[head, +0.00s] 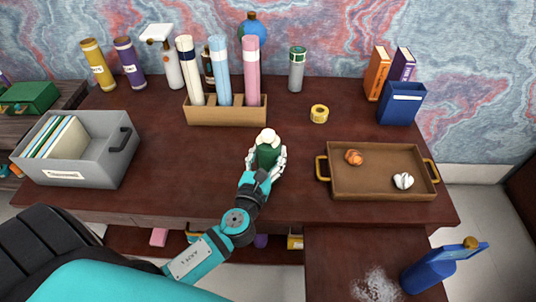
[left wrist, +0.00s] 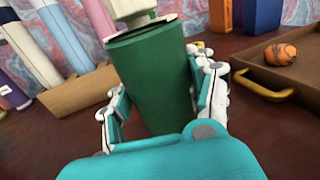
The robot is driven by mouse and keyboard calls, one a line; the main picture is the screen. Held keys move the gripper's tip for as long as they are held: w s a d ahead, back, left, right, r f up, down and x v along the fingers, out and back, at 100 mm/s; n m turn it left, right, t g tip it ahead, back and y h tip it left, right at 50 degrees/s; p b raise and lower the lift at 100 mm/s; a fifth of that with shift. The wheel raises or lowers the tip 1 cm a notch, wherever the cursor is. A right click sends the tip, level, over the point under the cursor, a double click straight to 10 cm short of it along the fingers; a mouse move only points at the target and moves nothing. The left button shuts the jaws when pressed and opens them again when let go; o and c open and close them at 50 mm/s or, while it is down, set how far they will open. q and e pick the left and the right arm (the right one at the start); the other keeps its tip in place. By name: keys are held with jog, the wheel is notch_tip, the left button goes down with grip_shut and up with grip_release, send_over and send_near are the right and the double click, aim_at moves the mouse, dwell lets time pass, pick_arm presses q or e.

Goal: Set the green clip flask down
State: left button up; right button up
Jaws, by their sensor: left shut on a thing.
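The green clip flask (head: 267,155) has a dark green body and a cream top. It stands upright in the middle of the desk, in front of the wooden holder. My left gripper (head: 266,163) is shut on it, with white fingers on both sides of the body. In the left wrist view the flask (left wrist: 152,82) fills the middle between the fingers (left wrist: 158,100). Its base is hidden by my gripper, so I cannot tell whether it touches the desk. My right gripper is not in view.
A wooden tray (head: 338,188) with a shell-like orange item (head: 354,157) and a white one (head: 403,181) lies to the right. A wooden holder (head: 227,118) with rolled tubes stands behind. A grey file box (head: 112,169) is at left. Yellow tape (head: 319,114) lies behind right. Desk around the flask is clear.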

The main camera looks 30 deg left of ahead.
pick_arm(q)
jog(key=shift+f, duration=0.1)
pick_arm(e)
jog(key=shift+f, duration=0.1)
pick_arm(q)
jog(key=o, duration=0.9)
jog(key=shift+c, duration=0.2)
jog(key=o, duration=0.4)
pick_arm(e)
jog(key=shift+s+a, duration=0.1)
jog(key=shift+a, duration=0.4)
pick_arm(q)
jog(key=shift+s, duration=0.1)
jog(key=s+b, duration=0.1)
jog(key=s, duration=0.2)
jog(key=s+d, duration=0.1)
jog(key=s, duration=0.3)
jog(key=s+d+b, duration=0.1)
jog(key=s, duration=0.2)
jog(key=shift+s+b, duration=0.25)
jog(key=shift+b, duration=0.1)
jog(key=shift+s+d, duration=0.1)
jog(key=shift+s, duration=0.55)
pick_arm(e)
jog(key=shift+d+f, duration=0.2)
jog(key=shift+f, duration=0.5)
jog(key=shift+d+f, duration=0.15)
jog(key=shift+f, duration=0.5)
